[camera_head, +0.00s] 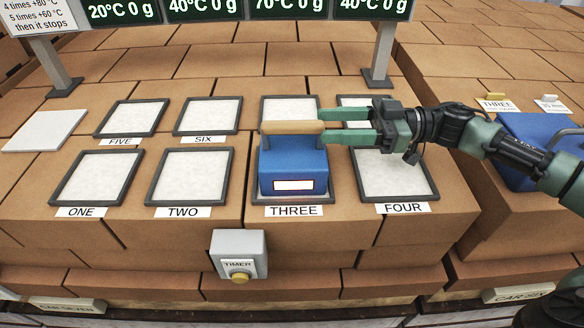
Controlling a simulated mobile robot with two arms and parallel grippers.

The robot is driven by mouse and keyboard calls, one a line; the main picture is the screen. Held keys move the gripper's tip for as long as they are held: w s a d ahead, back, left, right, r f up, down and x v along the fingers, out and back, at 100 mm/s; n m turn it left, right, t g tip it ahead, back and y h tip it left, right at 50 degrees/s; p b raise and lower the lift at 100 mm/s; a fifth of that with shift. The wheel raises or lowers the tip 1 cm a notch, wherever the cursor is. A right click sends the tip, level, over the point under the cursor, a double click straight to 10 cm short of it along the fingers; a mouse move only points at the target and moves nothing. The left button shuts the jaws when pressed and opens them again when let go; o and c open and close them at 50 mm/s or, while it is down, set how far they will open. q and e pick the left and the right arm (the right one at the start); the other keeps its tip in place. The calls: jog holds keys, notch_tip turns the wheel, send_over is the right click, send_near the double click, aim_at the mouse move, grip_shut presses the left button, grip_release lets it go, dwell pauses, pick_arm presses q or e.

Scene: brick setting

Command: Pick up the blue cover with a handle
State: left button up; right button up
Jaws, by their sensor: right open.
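The blue cover (293,165) stands upright on the pad labelled THREE, with a white label on its front and a tan handle (292,127) across its top. It hides most of that pad. My right gripper (322,125) comes in from the right at handle height. Its two green fingers are apart and point left, with their tips at the right end of the handle. I cannot tell whether they touch it. My left gripper is not in view.
Framed pale pads surround the cover, including TWO (190,176) and FOUR (393,175). A grey timer box (239,256) with a yellow button is in front. A display board (240,10) on posts stands behind. Another blue object (525,140) is at right, partly behind my arm.

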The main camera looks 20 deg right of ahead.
aim_at(293, 122)
jog(key=p+x, duration=0.4)
jog(key=x, duration=0.3)
jog(key=shift+r, duration=0.1)
jog(key=shift+w+a, duration=0.1)
jog(key=shift+a, duration=0.35)
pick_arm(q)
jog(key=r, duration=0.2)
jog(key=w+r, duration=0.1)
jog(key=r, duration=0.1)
pick_arm(e)
grip_shut()
dwell(0.4)
jog(key=shift+w+d+r, duration=0.1)
